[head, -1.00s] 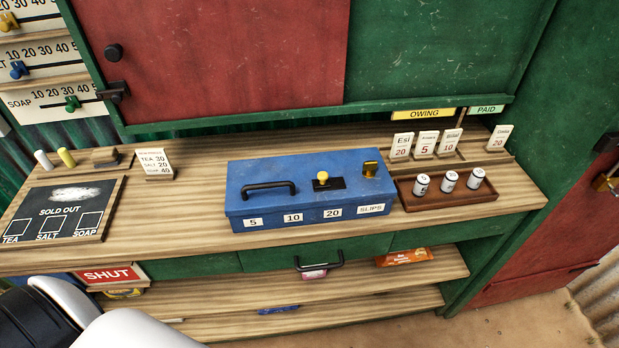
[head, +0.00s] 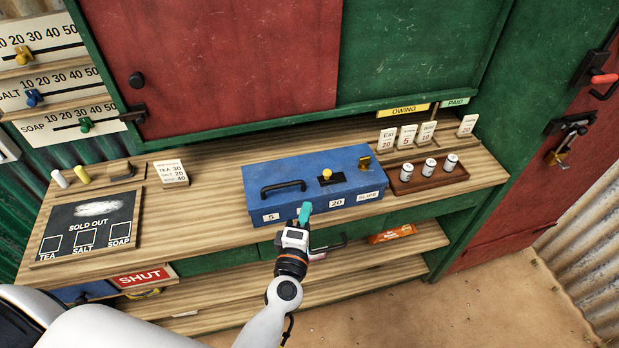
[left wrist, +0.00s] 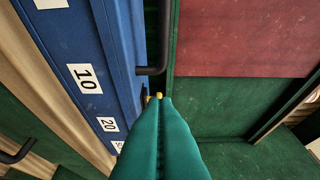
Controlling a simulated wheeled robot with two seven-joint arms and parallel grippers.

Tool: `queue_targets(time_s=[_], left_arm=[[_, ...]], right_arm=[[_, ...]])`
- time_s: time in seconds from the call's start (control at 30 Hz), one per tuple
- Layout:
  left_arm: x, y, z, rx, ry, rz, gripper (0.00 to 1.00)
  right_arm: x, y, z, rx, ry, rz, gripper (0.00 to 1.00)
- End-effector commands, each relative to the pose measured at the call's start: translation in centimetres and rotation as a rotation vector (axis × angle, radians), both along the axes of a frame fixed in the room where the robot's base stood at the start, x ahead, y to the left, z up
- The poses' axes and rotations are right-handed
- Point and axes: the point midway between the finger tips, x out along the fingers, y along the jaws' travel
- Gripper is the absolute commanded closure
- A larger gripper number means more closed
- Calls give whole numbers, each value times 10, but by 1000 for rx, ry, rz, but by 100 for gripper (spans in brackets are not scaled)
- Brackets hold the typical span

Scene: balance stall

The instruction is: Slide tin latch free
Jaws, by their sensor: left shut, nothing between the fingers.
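The blue tin (head: 290,203) stands on the counter with a black handle (head: 283,187) on its lid. A yellow knob (head: 326,174) sits on a black plate (head: 337,179) on the lid, and a brass-coloured fitting (head: 365,163) is at the lid's right end. My left gripper (head: 305,209) has teal fingers, shut and empty, in front of the tin's front face in the head view. In the left wrist view the tin (left wrist: 75,45) is at left, and the yellow knob (left wrist: 158,95) peeks past my closed fingertips (left wrist: 155,101). My right gripper is not in view.
A brown tray (head: 408,187) with small white cylinders is right of the tin. Price cards stand behind it. A sold-out board (head: 125,212) lies at left. A drawer handle (head: 332,246) juts below the counter near my left wrist. Counter between board and tin is clear.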

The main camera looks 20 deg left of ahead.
Motion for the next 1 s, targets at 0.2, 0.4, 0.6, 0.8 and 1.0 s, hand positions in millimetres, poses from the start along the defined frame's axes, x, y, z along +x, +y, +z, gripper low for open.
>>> queue_targets(time_s=[0.2, 0.4, 0.6, 0.8, 1.0], left_arm=[[0, 0, 0, 0, 0, 0, 100], [9, 1, 1, 2, -1, -1, 100], [42, 5, 2, 3, -2, -2, 100], [77, 9, 1, 3, -1, -2, 100], [96, 12, 0, 3, 0, -1, 100]], right_arm=[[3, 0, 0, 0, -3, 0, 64], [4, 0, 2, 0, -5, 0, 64], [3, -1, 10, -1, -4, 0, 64], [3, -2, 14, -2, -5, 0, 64], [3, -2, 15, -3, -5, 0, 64]])
